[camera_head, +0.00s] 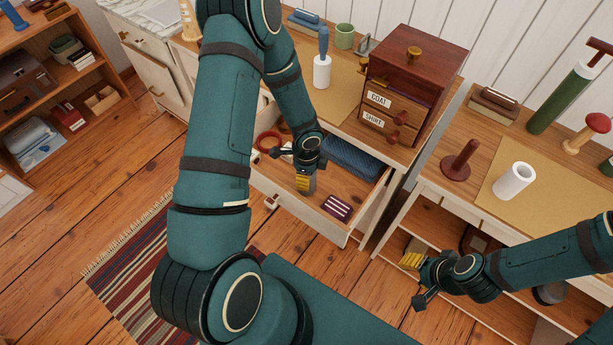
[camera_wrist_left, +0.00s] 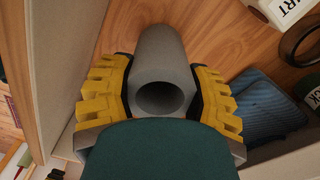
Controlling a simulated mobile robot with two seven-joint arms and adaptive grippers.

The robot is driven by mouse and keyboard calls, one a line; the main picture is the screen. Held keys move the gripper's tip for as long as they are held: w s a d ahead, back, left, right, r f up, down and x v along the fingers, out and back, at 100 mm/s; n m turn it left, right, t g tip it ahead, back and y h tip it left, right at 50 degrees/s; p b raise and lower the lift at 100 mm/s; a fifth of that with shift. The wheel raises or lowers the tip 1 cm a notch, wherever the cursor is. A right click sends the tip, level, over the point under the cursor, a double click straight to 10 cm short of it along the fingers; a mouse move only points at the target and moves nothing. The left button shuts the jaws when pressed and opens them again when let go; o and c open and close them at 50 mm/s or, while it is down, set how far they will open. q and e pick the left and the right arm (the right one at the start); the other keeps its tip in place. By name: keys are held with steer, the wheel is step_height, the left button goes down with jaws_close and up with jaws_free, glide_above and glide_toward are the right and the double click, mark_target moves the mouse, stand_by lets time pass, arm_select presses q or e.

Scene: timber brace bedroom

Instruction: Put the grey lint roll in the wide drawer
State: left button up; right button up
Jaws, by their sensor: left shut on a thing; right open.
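The grey lint roll (camera_wrist_left: 160,62) is a hollow tube, seen end-on in the left wrist view between the yellow finger pads. My left gripper (camera_head: 305,181) is shut on it, inside or just above the open wide drawer (camera_head: 298,213). In the head view the roll is mostly hidden by the gripper. The drawer is pulled out from the middle table and has a wooden floor. I cannot tell whether the roll touches the floor. My right gripper (camera_head: 416,281) is open and empty, in front of the right-hand table.
In the drawer lie a folded blue cloth (camera_head: 352,157), a striped dark red item (camera_head: 337,207) and a red ring (camera_head: 268,141). A small cabinet (camera_head: 414,68) and a white roller with blue handle (camera_head: 322,72) stand on the table.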

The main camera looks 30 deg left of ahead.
arm_select(q)
steer(key=shift+f, duration=0.3)
steer(key=shift+f, duration=0.15)
steer(key=o, duration=1.2)
steer(key=shift+r, duration=0.25)
step_height(320, 180, up, 12)
steer(key=p, duration=0.3)
steer(key=shift+p, duration=0.3)
